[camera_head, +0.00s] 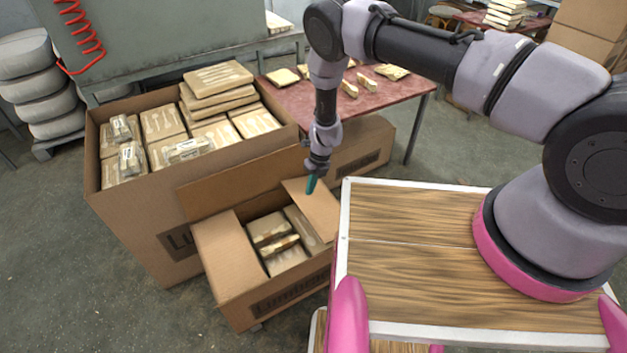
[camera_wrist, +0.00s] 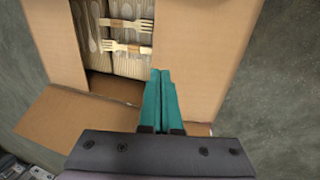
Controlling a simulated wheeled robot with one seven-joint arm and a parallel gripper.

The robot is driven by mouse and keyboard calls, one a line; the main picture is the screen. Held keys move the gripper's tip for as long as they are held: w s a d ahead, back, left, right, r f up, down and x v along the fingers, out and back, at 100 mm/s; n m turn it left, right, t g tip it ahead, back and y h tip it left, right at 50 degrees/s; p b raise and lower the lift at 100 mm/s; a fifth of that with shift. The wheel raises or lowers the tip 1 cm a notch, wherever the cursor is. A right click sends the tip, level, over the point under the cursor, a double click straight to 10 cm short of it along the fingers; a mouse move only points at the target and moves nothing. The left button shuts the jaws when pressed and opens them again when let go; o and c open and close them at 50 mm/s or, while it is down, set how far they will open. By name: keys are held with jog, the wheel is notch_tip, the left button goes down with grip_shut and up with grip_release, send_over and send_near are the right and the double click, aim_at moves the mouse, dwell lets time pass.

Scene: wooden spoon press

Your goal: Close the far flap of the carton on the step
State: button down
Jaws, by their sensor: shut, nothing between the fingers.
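In the wrist view the teal fingers of my gripper (camera_wrist: 161,90) are together and empty, over cardboard beside the packs (camera_wrist: 115,45). My gripper's wide body hides part of a flap there.
A large full carton (camera_head: 150,225) stands behind and left of the small one. A red table (camera_head: 315,100) with wooden pieces is behind my gripper. A wood-topped surface with a white edge (camera_head: 410,215) lies to the right. Open grey floor (camera_head: 440,140) shows beyond.

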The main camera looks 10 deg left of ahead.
aim_at(303, 210)
jog(key=x, duration=0.7)
jog(key=shift+a+f, duration=0.15)
jog(key=shift+f, duration=0.15)
jog(key=shift+s, duration=0.1)
jog(key=shift+s+a+f+h, duration=0.15)
jog(key=shift+f+h, duration=0.15)
jog(key=shift+f, duration=0.05)
jog(key=f, duration=0.3)
jog(key=shift+s+a+f+t, duration=0.2)
jog(key=shift+a+t, duration=0.1)
jog(key=shift+t, duration=0.1)
jog(key=shift+s+f, duration=0.1)
jog(key=shift+s, duration=0.1)
